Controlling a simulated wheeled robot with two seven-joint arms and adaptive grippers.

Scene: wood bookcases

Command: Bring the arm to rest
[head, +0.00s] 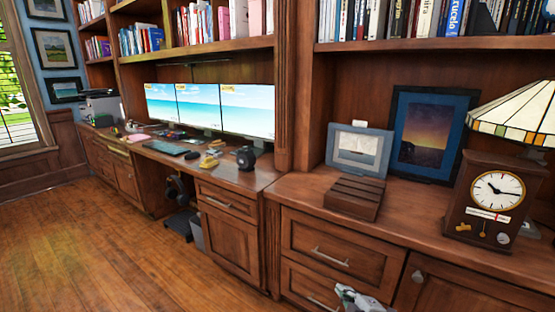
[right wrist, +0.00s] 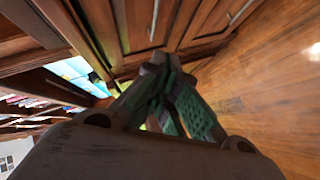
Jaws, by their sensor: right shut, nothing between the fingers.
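My right gripper (head: 360,299) shows at the bottom edge of the head view, in front of the drawers of the right cabinet. In the right wrist view its two fingers (right wrist: 165,85) come together at the tips, shut and empty. They are over the space by the cabinet fronts and the wood floor. Most of my right arm is outside the head view. My left gripper is not in either view.
The right cabinet counter (head: 420,220) holds a wooden box (head: 354,196), framed pictures, a clock (head: 491,200) and a lamp (head: 520,108). A desk with monitors (head: 215,108) stands further left. The wood floor (head: 130,240) is free at the left.

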